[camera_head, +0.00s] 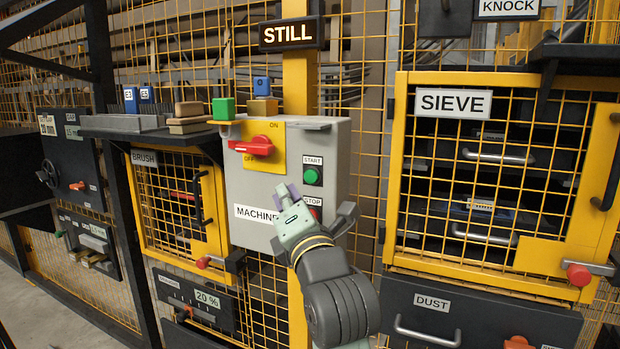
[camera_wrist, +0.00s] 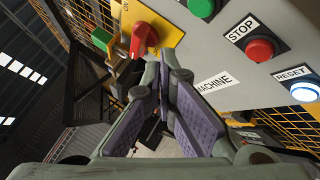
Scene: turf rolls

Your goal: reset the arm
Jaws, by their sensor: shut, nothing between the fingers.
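My gripper (camera_head: 284,192) is in front of the grey machine control box (camera_head: 240,185) in the head view, at the end of my raised arm. In the wrist view my gripper (camera_wrist: 165,75) has its purple-padded fingers brought together at the tips, with nothing held. In the head view it partly covers the MACHINE label and the red stop button (camera_head: 314,213). In the wrist view the red stop button (camera_wrist: 260,50) and a lit reset button (camera_wrist: 304,91) lie to the right of the fingers. I cannot tell whether the fingers touch the box.
A red rotary switch (camera_head: 250,146) sits on a yellow plate, with a green start button (camera_head: 312,176) beside it. The yellow-framed sieve cage (camera_head: 398,150) stands right, the brush cage (camera_head: 135,190) left. A shelf (camera_head: 110,124) with small blocks juts out at upper left.

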